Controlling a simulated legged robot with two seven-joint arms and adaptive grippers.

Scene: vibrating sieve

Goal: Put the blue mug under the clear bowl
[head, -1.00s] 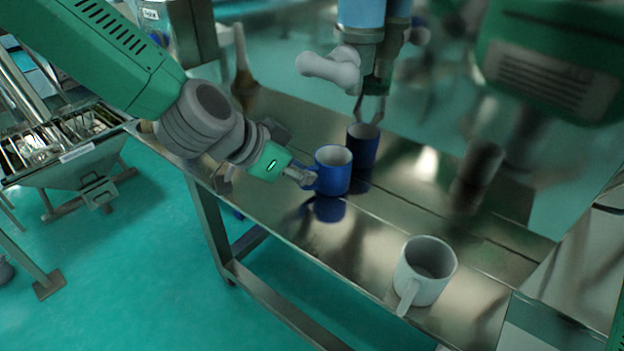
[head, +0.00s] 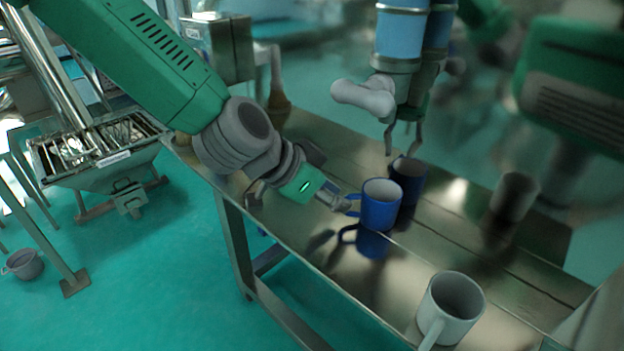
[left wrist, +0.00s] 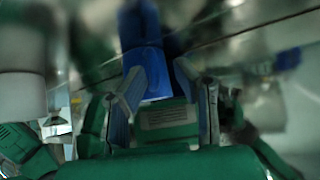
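The blue mug (head: 381,208) stands upright on the steel bench, its handle turned towards my left gripper. My left gripper (head: 340,201) comes in from the left, its fingertips at the handle side of the mug. In the left wrist view, the fingers of my left gripper (left wrist: 163,88) are apart, with blue of the mug (left wrist: 140,28) ahead of and between them. I cannot tell whether they touch the handle. I cannot make out a clear bowl in either view.
A white mug (head: 453,308) stands nearer on the steel bench (head: 310,248). Behind the blue mug is a darker blue mug shape (head: 409,176), probably a reflection. Blue cylinders (head: 402,35) with a pale handle hang above. A hopper (head: 100,178) stands at left.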

